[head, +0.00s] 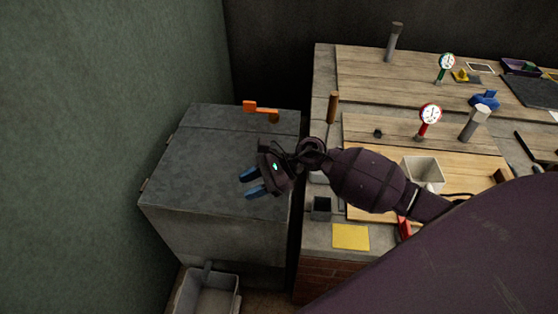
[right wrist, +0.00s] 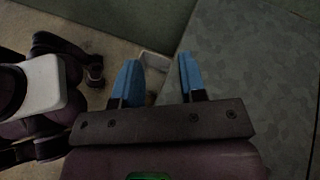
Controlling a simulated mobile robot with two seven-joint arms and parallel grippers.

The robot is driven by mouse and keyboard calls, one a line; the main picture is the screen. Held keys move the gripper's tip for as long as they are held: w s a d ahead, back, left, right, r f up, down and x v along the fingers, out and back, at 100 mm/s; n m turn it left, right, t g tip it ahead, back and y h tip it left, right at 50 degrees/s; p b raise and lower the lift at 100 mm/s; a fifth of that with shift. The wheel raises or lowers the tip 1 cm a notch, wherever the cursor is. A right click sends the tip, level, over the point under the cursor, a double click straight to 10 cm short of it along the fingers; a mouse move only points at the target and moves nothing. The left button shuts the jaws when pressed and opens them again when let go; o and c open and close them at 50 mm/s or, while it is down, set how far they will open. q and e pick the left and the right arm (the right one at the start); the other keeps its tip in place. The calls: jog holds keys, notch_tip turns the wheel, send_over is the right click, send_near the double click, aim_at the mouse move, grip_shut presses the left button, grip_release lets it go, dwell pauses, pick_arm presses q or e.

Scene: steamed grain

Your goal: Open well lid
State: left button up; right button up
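The well is a grey box (head: 210,230) in the left of the head view, with a flat, mottled grey lid (head: 195,165) that lies shut on top. An orange handle-like piece (head: 258,109) sits near the lid's back edge. My right gripper (head: 250,182) is over the front right part of the lid, its blue fingers apart and empty. How high it is above the lid I cannot tell. In the right wrist view the open fingers (right wrist: 159,78) are at the lid's edge, with the lid surface (right wrist: 250,80) to the right. My left gripper is not seen.
A grey bin (head: 208,294) stands on the floor before the well. A green wall (head: 100,120) is close on the left. A workbench (head: 325,75) on the right holds gauges, a white container (head: 423,172) and a yellow sheet (head: 351,237). A narrow gap separates bench and well.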

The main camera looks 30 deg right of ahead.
jog(key=w+d+r+n+g+h, duration=0.1)
jog(key=w+d+n+h, duration=0.3)
jog(key=d+n+h, duration=0.3)
jog(key=w+d+r+n+g+h, duration=0.1)
jog(key=w+d+n+h, duration=0.3)
jog(key=d, duration=0.4)
jog(key=f, duration=0.3)
jog(key=w+a+f+b, duration=0.1)
jog(key=f, duration=0.6)
jog(key=shift+w+a+f, duration=0.25)
jog(key=shift+w, duration=0.1)
jog(key=shift+c, duration=0.3)
grip_shut()
